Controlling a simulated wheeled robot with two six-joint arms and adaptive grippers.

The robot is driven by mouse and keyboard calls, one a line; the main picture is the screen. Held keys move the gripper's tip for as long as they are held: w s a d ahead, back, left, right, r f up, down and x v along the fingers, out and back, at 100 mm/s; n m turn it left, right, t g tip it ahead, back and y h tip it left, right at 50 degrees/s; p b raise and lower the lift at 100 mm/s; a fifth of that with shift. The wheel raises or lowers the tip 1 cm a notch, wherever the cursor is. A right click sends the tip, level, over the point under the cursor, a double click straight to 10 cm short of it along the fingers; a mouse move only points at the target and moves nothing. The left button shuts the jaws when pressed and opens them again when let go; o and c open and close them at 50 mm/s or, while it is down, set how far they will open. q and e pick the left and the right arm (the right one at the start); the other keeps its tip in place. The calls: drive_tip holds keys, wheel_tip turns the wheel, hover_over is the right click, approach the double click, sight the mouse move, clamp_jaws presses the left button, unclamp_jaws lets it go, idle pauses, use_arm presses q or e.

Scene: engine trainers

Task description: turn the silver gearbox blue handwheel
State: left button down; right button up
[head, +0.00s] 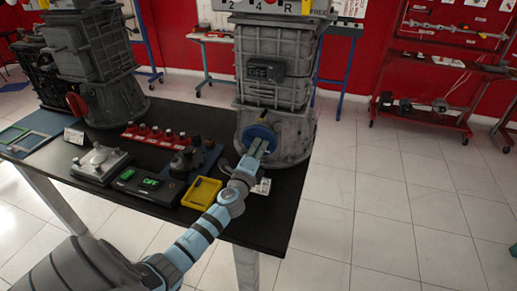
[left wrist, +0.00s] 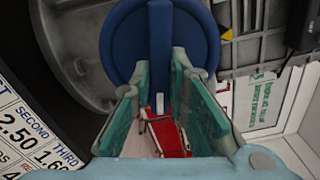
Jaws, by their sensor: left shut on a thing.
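The silver gearbox (head: 265,82) stands upright at the right end of the black table. Its blue handwheel (head: 256,132) is on the lower front, facing me. My left gripper (head: 259,146) reaches up to the handwheel from the front. In the left wrist view the blue handwheel (left wrist: 199,38) fills the top middle, with a raised bar across it. The teal fingers of my left gripper (left wrist: 159,70) lie on both sides of that bar and are shut on it. My right gripper is in neither view.
On the table (head: 215,123), left of my arm, are a yellow tray (head: 201,192), a box with a green display (head: 142,181) and a red rack (head: 155,137). Another grey gearbox (head: 95,60) stands at the left. The floor at the right is clear.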

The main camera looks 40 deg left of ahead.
use_arm(q)
drive_tip(key=shift+f, duration=0.2)
drive_tip(key=c, duration=1.6)
unclamp_jaws()
drive_tip(key=shift+r, duration=0.1)
drive_tip(key=shift+o, duration=0.2)
drive_tip(key=v, duration=1.2)
drive_tip(key=shift+d, duration=0.1)
